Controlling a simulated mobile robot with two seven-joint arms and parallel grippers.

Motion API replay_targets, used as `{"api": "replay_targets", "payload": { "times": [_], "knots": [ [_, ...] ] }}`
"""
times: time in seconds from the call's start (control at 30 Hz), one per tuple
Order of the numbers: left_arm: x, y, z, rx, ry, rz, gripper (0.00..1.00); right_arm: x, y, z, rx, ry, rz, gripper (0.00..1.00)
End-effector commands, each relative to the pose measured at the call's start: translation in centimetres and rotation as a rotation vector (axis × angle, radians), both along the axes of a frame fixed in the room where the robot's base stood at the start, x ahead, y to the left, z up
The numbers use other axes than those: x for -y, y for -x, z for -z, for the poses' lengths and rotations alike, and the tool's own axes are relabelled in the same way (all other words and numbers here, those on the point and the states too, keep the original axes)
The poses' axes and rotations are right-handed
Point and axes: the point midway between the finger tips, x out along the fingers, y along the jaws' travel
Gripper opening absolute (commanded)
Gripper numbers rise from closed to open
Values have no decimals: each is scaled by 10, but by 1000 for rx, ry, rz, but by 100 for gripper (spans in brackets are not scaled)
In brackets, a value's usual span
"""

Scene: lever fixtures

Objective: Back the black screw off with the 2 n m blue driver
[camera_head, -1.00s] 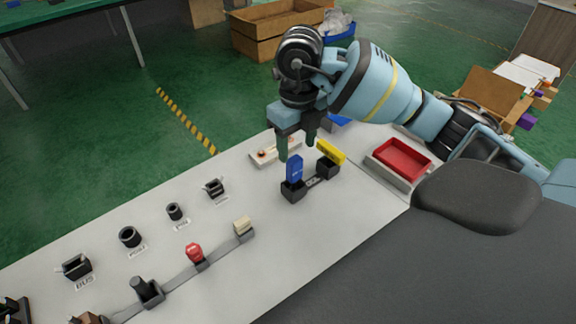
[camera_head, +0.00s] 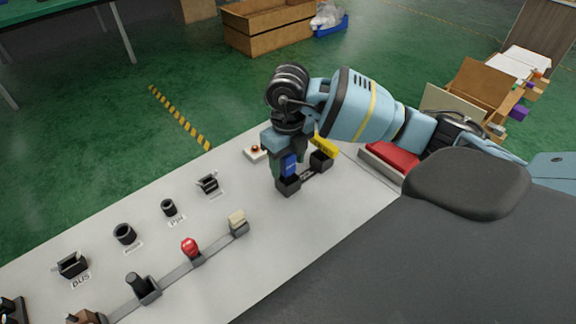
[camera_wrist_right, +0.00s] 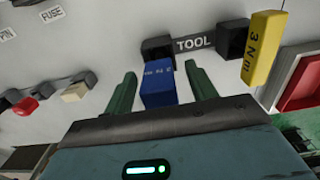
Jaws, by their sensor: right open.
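The blue driver (camera_head: 289,165) stands upright in the left socket of the black tool holder (camera_head: 288,187). In the right wrist view the blue driver (camera_wrist_right: 158,84) lies between the two green fingers of my right gripper (camera_wrist_right: 160,88), which are open with a gap on each side. In the head view the right gripper (camera_head: 288,168) is down around the driver and partly hides it. My left gripper is not in view.
A yellow driver (camera_head: 325,147) stands in the holder's other socket, close to my right gripper. A red tray (camera_head: 392,156) lies to the right. Several sockets and a row with a red knob (camera_head: 190,246) stand at left.

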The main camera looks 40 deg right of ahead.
Motion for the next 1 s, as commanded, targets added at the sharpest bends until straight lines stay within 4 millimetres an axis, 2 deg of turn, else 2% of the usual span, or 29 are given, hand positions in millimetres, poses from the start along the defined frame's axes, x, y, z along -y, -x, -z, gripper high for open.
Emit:
{"api": "replay_targets", "payload": {
  "times": [0.17, 0.57, 0.83, 1.0],
  "knots": [
    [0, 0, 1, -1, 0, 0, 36, 0, 0, 0, 0, 0, 0, 56],
    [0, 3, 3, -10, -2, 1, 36, 0, 0, 0, 0, -1, 0, 7],
    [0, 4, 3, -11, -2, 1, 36, 0, 0, -4, 2, -1, 0, 7],
    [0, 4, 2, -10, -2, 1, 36, 0, -1, -27, 6, -1, 0, 7]
  ]
}}
